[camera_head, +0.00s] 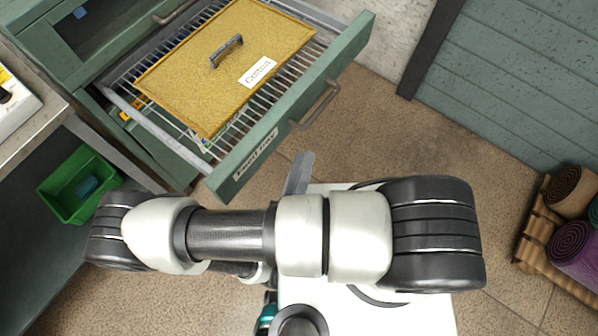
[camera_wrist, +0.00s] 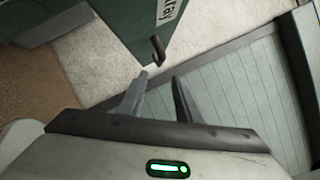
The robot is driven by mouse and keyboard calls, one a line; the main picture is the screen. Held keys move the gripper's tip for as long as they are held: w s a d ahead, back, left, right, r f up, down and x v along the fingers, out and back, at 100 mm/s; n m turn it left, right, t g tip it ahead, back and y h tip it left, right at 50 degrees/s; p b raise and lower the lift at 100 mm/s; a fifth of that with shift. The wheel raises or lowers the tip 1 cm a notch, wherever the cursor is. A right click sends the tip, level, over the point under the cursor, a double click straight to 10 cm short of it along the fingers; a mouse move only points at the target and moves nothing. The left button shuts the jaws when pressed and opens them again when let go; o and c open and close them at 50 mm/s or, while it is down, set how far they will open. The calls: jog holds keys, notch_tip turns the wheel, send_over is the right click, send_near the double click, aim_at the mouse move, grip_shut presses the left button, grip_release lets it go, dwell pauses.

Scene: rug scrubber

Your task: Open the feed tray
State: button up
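The feed tray (camera_head: 236,172) is a green-fronted drawer with a wire basket, standing pulled out from the green cabinet in the head view. Its label sits on the front, and a metal bar handle (camera_head: 316,104) is fixed there. A yellow lid panel (camera_head: 222,62) with a dark grip and a paper label lies over the basket. In the wrist view, the green front (camera_wrist: 135,28) and the handle's end (camera_wrist: 158,48) show just beyond my gripper (camera_wrist: 161,78). The fingers are apart with nothing between them. In the head view my arm hides most of the gripper.
A green bin (camera_head: 82,186) stands at the left under a counter (camera_head: 28,128). Rolled rugs (camera_head: 575,245) on a wooden rack are at the right. A grey-green panelled surface (camera_head: 510,70) is at the upper right. The brown floor right of the drawer is clear.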

jog(key=shift+v, duration=1.2)
